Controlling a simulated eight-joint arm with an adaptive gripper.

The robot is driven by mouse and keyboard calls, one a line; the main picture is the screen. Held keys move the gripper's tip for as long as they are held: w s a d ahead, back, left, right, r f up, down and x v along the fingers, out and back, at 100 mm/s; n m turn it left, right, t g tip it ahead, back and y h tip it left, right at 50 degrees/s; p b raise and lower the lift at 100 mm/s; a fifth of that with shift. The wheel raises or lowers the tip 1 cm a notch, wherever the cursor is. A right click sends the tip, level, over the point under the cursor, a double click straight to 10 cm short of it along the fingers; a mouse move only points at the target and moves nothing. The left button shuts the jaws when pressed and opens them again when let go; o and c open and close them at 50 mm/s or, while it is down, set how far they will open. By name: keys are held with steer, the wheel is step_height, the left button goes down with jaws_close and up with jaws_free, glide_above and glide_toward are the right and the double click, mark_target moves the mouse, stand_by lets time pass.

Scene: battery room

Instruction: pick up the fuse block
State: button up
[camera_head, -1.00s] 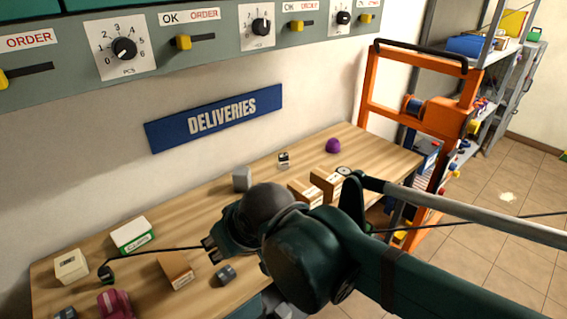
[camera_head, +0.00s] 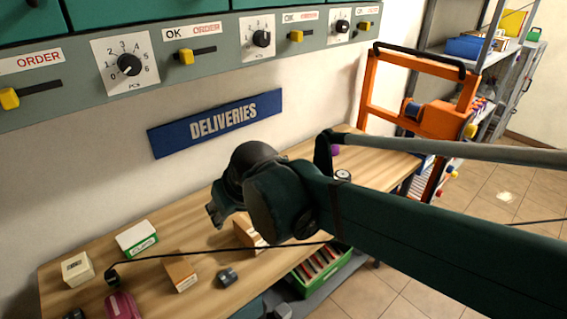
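I cannot tell for sure which object is the fuse block, as labels are too small to read. Candidates on the wooden table (camera_head: 205,245) are a cream block (camera_head: 76,268) at the far left, a white and green box (camera_head: 137,238), a tan box (camera_head: 180,273) and a small grey cylinder (camera_head: 228,277). My gripper (camera_head: 214,213) is at the end of the dark green arm, above the table's middle. Its small dark fingers point left and down, apart from these objects. Whether it is open or shut is unclear. The arm hides part of the table behind it.
A pink object (camera_head: 121,306) lies at the front left. Another tan box (camera_head: 248,235) is partly behind the arm. A green crate (camera_head: 322,272) sits below the table's front edge. An orange frame (camera_head: 369,95) stands right; a control panel (camera_head: 205,62) hangs above.

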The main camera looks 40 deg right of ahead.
steer(key=w+d+r+m+g+p, duration=0.1)
steer(key=w+d+r+m+p, duration=0.1)
steer(key=w+d+p, duration=0.95)
steer(key=w+d+f+p, duration=0.1)
steer(key=w+d+f, duration=0.1)
steer(key=d, duration=0.6)
steer(key=w+d+f+m+g+p, duration=0.1)
steer(key=w+d+f, duration=0.2)
steer(key=d, duration=0.5)
steer(key=w+d+f+h+p, duration=0.1)
steer(key=w+d+f, duration=0.1)
steer(key=d, duration=0.6)
steer(key=shift+w+d+f+m, duration=0.2)
steer(key=shift+f+m, duration=0.1)
steer(key=shift+f, duration=0.6)
steer(key=shift+f, duration=0.1)
steer(key=shift+x, duration=1.2)
steer(key=shift+f, duration=0.1)
steer(key=shift+b+x, duration=0.3)
steer(key=shift+x, duration=2.2)
steer(key=shift+s, duration=0.1)
